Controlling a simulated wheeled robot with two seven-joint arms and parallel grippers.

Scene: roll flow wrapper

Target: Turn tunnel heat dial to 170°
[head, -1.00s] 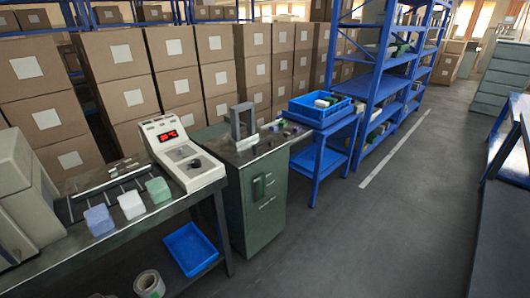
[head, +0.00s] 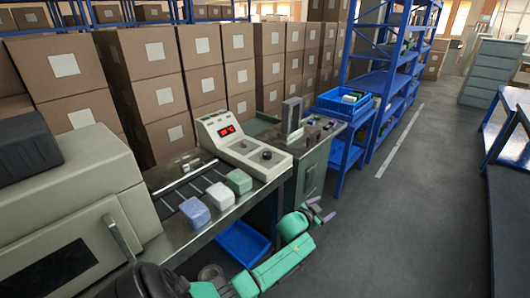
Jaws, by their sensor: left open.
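A white control box (head: 244,147) stands on the bench, with a lit red display (head: 227,131) too small to read for certain. A black round dial (head: 267,155) sits on its sloped top near the right end. A smaller round fitting is beside the dial. My left gripper (head: 323,212) is open and empty, out in front of the bench, lower and to the right of the dial and well apart from it. The dial's pointer and scale markings are too small to read. My right gripper is not in view.
Three wrapped blocks, blue (head: 194,212), white (head: 220,196) and green (head: 238,181), lie along the bench's front. A large beige machine (head: 75,215) fills the left. A grey-green cabinet (head: 312,165) with an upright frame stands right of the box. Floor at right is clear.

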